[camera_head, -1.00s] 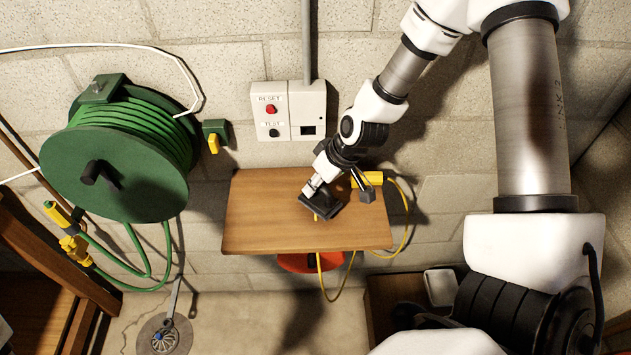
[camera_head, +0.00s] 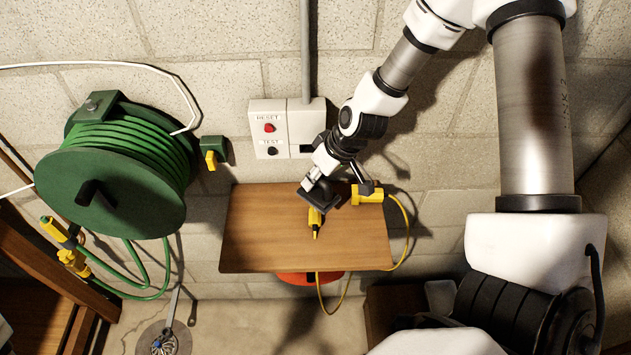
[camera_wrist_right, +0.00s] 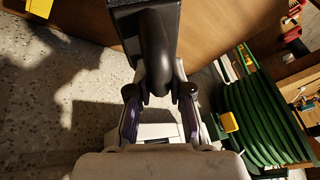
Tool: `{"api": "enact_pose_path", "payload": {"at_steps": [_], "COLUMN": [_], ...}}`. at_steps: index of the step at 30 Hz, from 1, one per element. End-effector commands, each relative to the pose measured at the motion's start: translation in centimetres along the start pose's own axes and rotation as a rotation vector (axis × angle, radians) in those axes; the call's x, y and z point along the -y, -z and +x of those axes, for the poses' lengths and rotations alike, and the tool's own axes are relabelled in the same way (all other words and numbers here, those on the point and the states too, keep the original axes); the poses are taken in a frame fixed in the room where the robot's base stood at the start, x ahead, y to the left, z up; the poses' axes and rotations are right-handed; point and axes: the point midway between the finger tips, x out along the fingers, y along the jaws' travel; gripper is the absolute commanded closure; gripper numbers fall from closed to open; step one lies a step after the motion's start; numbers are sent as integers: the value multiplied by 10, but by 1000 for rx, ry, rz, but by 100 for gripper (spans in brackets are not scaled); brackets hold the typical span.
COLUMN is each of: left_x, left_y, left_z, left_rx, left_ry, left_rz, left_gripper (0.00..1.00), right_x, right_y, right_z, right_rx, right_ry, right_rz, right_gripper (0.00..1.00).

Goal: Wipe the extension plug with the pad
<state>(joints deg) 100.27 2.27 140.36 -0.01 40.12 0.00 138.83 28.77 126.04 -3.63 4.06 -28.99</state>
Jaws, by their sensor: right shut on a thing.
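My right gripper (camera_head: 316,180) is shut on the handle of a black pad (camera_head: 328,192), held over the back part of a wooden shelf. In the right wrist view the gripper (camera_wrist_right: 160,93) clasps the black handle, with the flat pad (camera_wrist_right: 145,14) beyond it. A yellow plug (camera_head: 315,224) lies on the shelf just in front of the pad, its back end partly hidden. A yellow block (camera_head: 367,195) with a yellow cable sits right of the pad. I cannot tell whether the pad touches either. My left gripper is not in view.
The wooden shelf (camera_head: 270,245) is clear at its left and front. A RESET/TEST box (camera_head: 268,138) is on the wall behind. A green cable reel (camera_head: 110,185) hangs at the left. The yellow cable (camera_head: 405,225) loops off the shelf's right side.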

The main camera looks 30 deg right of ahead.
Motion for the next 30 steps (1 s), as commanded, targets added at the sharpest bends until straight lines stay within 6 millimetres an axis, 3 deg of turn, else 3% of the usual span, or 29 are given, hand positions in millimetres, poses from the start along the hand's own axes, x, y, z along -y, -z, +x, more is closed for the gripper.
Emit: {"api": "enact_pose_path", "payload": {"at_steps": [1, 15, 30], "left_x": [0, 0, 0], "left_y": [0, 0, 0], "left_z": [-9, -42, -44], "left_rx": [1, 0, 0], "left_ry": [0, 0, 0], "left_rz": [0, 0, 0], "left_gripper": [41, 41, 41], "right_x": [1, 9, 10], "right_y": [6, 25, 26], "right_z": [-9, -44, -46], "right_rx": [-5, -4, -2], "right_ry": [-2, -4, -4], "right_rz": [0, 7, 9], "right_gripper": [100, 100, 100]}}
